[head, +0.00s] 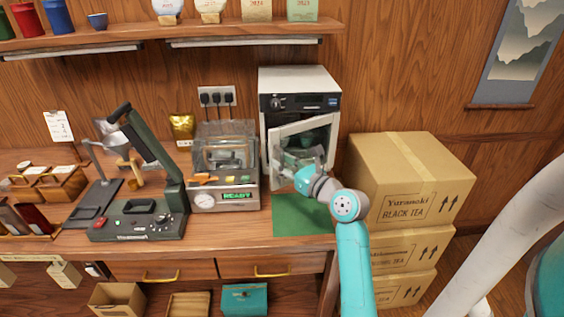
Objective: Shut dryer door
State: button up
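The dryer (302,83) is a white box with a black control panel, standing at the right end of the wooden counter. Its door (289,132) has a pale frame and a dark window. The door stands partly open, swung out toward the front. My gripper (287,173) is at the lower part of the door, close to its frame. I cannot tell whether it touches the door. The fingers are small and partly hidden by the wrist, so their opening does not show.
A green mat (300,215) lies on the counter below the door. Stacked cardboard boxes (412,175) stand close on the right. A steamer-like machine with a lit display (237,195) and a dark green press (140,215) stand to the left. A shelf (170,36) runs above.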

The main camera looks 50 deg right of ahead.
jog(key=shift+w+d, duration=0.1)
jog(key=shift+w, duration=0.35)
grip_shut()
jog(key=w+d, duration=0.5)
jog(key=w, duration=0.5)
grip_release()
